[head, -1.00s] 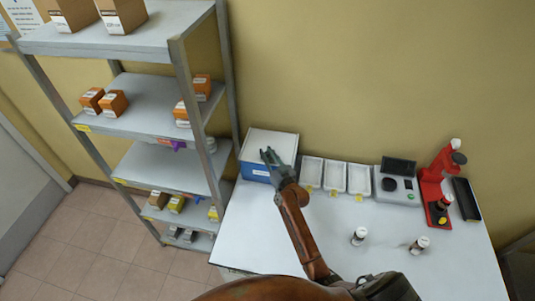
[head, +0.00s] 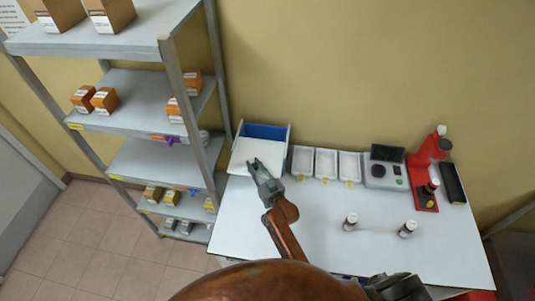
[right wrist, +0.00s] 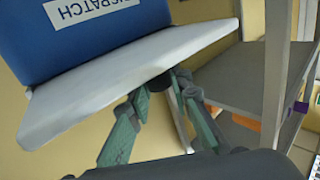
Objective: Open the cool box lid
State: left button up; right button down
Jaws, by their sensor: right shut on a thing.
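The cool box stands at the back left of the table beside the shelf. Its white lid (head: 258,149) sits forward over the box in the head view, and a blue strip of the box (head: 265,131) shows behind it. In the right wrist view the blue label side (right wrist: 90,35) appears upside down beside the lid's white edge (right wrist: 110,85). My right gripper (head: 256,170) is at the lid's front edge. Its fingertips (right wrist: 162,84) close at a dark piece by that edge and partly hide the grip.
White trays (head: 326,163) stand right of the box, then a grey device (head: 385,172) and a red instrument (head: 424,185). A metal shelf (head: 150,110) rises close on the left. The table's front left is clear.

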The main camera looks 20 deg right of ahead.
jog(key=shift+s+a, duration=0.35)
jog(key=shift+s, duration=0.35)
jog(key=shift+s+a, duration=0.15)
jog(key=shift+s, duration=0.15)
jog(key=shift+s+f, duration=0.1)
jog(key=c, duration=2.1)
grip_release()
jog(key=o, duration=0.4)
pick_arm(q)
jog(key=shift+s+r, duration=0.45)
jog(key=shift+s, duration=0.05)
pick_arm(e)
jog(key=s, duration=0.4)
jog(key=s+d, duration=0.1)
jog(key=s, duration=0.2)
jog(key=s+d, duration=0.1)
jog(key=s, duration=0.3)
jog(key=shift+s+d, duration=0.1)
jog(key=shift+s, duration=0.25)
